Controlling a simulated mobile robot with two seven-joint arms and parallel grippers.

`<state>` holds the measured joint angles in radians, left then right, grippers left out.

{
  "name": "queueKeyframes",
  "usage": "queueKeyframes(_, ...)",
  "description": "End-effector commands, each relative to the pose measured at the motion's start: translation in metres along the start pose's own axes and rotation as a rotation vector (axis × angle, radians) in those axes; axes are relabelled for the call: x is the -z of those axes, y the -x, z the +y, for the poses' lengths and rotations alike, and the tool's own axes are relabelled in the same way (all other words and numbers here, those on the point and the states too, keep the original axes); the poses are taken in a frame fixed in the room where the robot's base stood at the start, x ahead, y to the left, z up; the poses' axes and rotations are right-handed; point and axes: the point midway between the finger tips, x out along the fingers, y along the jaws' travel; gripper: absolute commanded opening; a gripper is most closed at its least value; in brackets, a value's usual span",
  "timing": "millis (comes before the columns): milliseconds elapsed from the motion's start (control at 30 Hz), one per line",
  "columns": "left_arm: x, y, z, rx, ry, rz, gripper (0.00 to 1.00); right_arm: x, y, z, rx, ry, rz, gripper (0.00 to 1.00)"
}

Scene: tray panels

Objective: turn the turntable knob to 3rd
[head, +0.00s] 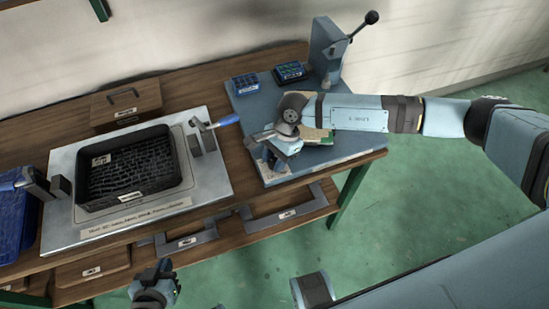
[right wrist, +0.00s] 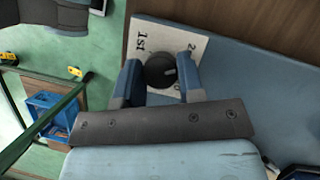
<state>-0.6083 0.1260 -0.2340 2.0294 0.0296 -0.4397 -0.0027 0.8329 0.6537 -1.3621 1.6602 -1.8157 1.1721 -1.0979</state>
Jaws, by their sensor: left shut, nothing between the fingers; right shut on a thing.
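The turntable knob (right wrist: 160,70) is round and dark. In the right wrist view it sits on a pale plate (right wrist: 194,45) that shows "1st" at the left and part of a "2" at the upper right; no "3rd" label is visible. My right gripper (right wrist: 158,80) is shut on the knob, one blue finger on each side. In the head view my right gripper (head: 268,146) is over the left part of the blue-grey bench plate, and the knob cannot be made out there. My left gripper (head: 154,284) is shut and empty, in front of the bench.
A black tray (head: 180,178) lies on a clamp plate (head: 215,180) to the left. Two small blue bins (head: 245,84) (head: 290,71) and a lever press (head: 325,50) stand behind my right arm. A blue crate (head: 8,225) is at the far left.

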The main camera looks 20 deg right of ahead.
Motion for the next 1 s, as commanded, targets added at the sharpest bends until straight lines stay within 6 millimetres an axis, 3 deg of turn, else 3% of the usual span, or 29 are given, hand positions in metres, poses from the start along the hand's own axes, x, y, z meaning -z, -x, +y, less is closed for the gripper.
queueKeyframes(1000,0.0020,0.0019,-0.0005,0.001,-0.004,0.002,0.00,-0.0013,0.0003,0.0026,0.331,-0.796,-0.001,0.12)
